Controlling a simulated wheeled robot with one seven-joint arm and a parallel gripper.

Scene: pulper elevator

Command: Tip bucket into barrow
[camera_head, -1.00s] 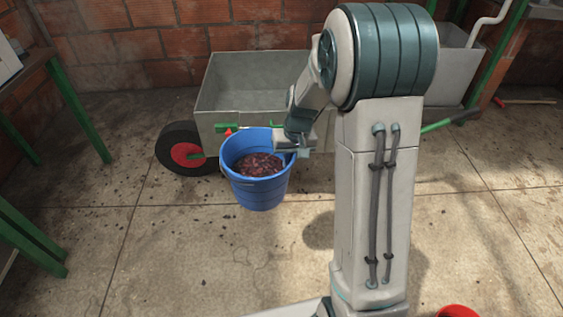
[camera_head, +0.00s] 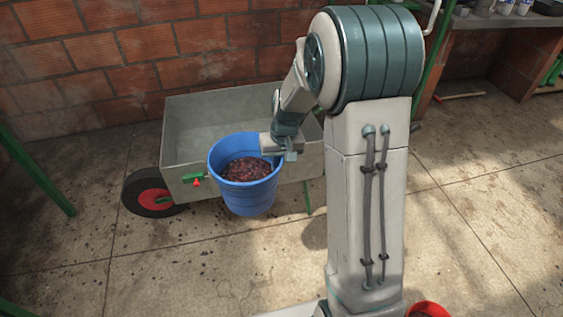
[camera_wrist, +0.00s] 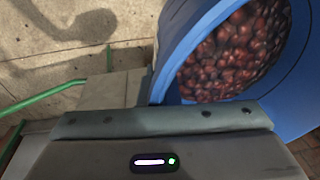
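The blue bucket (camera_head: 248,196), part full of dark red coffee cherries (camera_head: 248,169), hangs roughly upright in front of the barrow. My gripper (camera_head: 280,146) is at the bucket's right rim and appears shut on it; the fingertips are hidden by the rim. In the wrist view the bucket (camera_wrist: 215,30) and the cherries (camera_wrist: 235,55) fill the upper right, close to the gripper body. The grey barrow (camera_head: 190,180) with a red-hubbed wheel stands just behind the bucket. Its tray looks empty where it shows; my arm hides its right end.
A brick wall (camera_head: 100,60) stands close behind the barrow. A green post (camera_head: 40,175) is at the left. A counter (camera_head: 500,22) stands at the back right. A red container (camera_head: 428,309) sits at the bottom edge.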

